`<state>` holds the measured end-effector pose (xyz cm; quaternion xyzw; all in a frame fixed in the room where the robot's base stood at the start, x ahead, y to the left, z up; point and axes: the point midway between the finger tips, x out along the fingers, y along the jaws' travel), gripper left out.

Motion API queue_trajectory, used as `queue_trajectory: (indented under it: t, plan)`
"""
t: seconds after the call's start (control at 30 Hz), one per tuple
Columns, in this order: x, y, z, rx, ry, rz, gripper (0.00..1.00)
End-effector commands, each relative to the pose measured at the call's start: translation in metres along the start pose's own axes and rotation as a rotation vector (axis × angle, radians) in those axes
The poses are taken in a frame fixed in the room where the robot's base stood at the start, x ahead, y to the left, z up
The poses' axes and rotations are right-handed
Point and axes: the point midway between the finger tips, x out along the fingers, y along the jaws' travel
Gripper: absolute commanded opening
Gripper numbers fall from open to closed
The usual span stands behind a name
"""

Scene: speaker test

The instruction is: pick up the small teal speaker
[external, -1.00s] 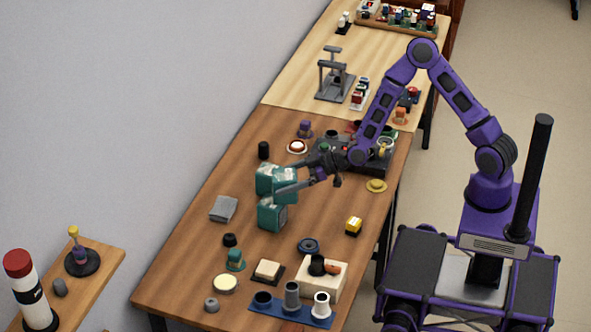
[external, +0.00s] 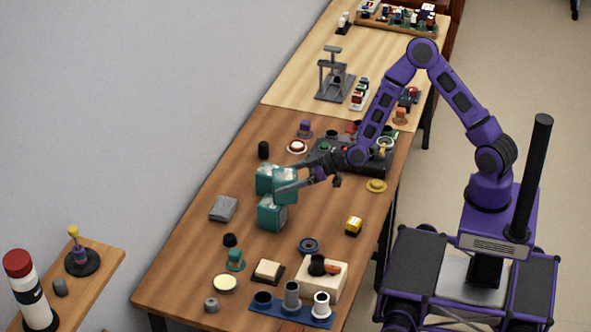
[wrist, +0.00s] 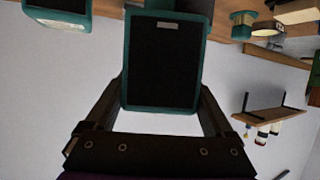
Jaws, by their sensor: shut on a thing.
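A teal speaker (external: 287,181) is held between the two fingers of my gripper (external: 289,180), over the brown table. In the wrist view this speaker (wrist: 163,62) shows its black front panel in a teal frame, with a finger along each side. A second teal speaker (external: 264,178) is just left of it in the external view. A third (external: 269,214) stands below it on the table. Whether the held one touches either of them cannot be told. Part of another teal speaker (wrist: 52,18) shows at the top left of the wrist view.
A grey block (external: 223,209) lies left of the speakers and a yellow block (external: 354,226) to the right. A dark tray (external: 350,164) stands behind my gripper. A blue rack (external: 275,308) with cups is at the front. Bare table lies around the third speaker.

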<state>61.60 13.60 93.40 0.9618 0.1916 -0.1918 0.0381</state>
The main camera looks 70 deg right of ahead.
Motion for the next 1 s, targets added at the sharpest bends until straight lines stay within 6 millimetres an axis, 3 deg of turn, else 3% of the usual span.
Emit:
queue_trajectory:
  t: [0.27, 0.7, 1.0]
  plan:
    - [-0.007, 0.000, -0.021, -0.004, 0.007, 0.001, 0.00]
    - [-0.034, 0.000, -0.086, -0.004, 0.007, 0.001, 0.00]
    - [-0.013, -0.012, -0.100, -0.008, 0.004, -0.003, 0.00]
